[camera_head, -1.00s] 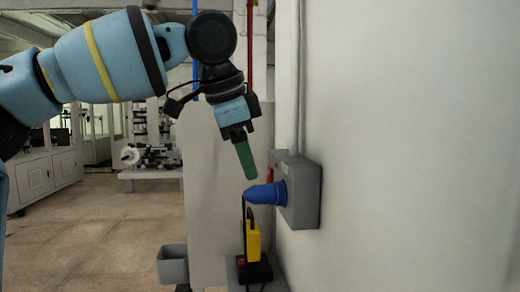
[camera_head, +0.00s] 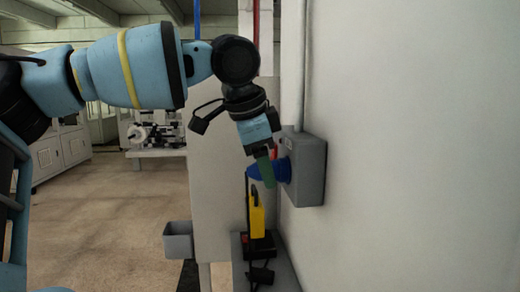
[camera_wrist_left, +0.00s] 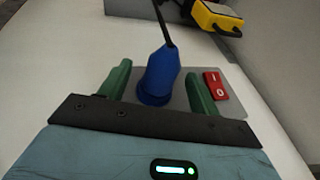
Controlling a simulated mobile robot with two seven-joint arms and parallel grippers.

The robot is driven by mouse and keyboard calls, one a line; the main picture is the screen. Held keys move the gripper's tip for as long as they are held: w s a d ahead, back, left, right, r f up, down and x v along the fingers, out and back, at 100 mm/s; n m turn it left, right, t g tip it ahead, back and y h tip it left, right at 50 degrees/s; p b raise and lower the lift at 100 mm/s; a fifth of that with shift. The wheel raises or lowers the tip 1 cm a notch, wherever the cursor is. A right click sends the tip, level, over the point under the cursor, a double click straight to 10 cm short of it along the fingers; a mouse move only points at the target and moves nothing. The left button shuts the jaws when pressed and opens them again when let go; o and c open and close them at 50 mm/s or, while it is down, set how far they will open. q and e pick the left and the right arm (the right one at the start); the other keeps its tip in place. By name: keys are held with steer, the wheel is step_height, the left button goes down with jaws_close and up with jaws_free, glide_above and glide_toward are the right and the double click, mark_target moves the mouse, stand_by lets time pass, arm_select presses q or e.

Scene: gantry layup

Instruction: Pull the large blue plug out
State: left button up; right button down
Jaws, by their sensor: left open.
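The large blue plug (camera_head: 283,170) sits in the grey wall box (camera_head: 312,172), with its black cable hanging from its outer end. My left gripper (camera_head: 266,176) is at the plug, its green fingers pointing down and partly covering it in the head view. In the left wrist view, the plug (camera_wrist_left: 159,74) lies between the two open green fingers (camera_wrist_left: 158,90), with a narrow gap on each side. A red switch (camera_wrist_left: 215,85) marked I and O is on the box, just outside the right finger. My right gripper is not in view.
A yellow device (camera_head: 257,216) stands on a grey ledge below the plug, and it also shows in the left wrist view (camera_wrist_left: 214,15). A grey bin (camera_head: 178,242) is at its left. The pale wall (camera_head: 420,150) is close on the right. Open floor lies left.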

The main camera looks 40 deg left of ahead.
arm_select(q)
steer(key=shift+w+f, duration=0.15)
steer(key=shift+c, duration=0.3)
steer(key=c, duration=1.1)
